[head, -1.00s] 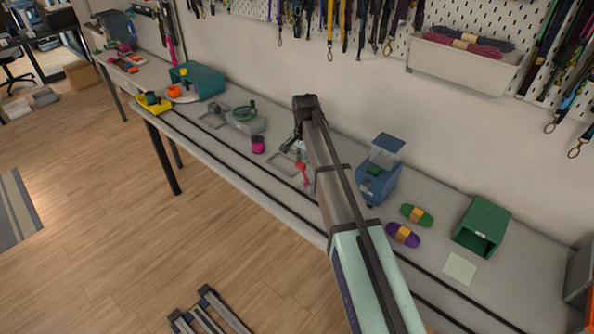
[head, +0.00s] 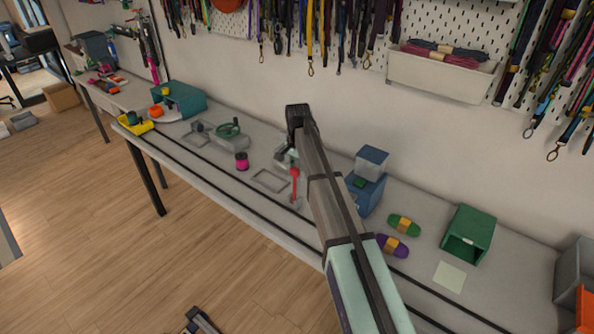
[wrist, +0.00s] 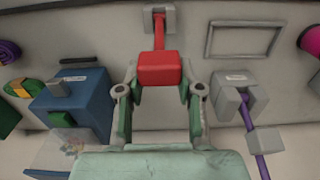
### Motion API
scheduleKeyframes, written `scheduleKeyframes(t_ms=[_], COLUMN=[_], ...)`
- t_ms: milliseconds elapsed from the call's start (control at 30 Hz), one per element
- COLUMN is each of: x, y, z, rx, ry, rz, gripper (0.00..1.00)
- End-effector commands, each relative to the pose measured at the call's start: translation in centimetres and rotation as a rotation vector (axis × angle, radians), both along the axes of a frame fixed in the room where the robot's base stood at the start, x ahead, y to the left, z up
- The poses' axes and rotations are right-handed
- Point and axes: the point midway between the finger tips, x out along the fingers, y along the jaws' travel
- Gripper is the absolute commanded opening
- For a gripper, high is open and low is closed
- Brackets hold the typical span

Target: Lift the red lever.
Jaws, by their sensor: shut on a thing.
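The red lever (wrist: 160,66) is in the middle of the wrist view, its block-shaped handle between my fingers and its thin stem running to a grey mount (wrist: 159,20). My gripper (wrist: 160,78) is shut on the handle, one finger on each side. In the head view the red lever (head: 294,184) stands roughly upright on the bench, just left of my arm. My fingers are mostly hidden behind my arm there.
In the head view a pink spool (head: 242,161), a grey frame (head: 270,180) and yarn skeins (head: 404,225) lie on the bench (head: 340,270).

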Motion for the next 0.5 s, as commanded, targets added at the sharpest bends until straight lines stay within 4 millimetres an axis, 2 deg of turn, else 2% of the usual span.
scheduleKeyframes(t_ms=[100,133,200,500], x=[-0.01,-0.02,-0.03,-0.05], y=[-0.26,-0.26,-0.23,-0.07], z=[-0.24,-0.24,-0.22,-0.03], rx=[-0.006,-0.006,-0.005,-0.002], ry=[0.000,0.000,0.000,0.001], rz=[-0.002,-0.002,-0.002,0.000], gripper=[0.00,0.43,0.62,0.62])
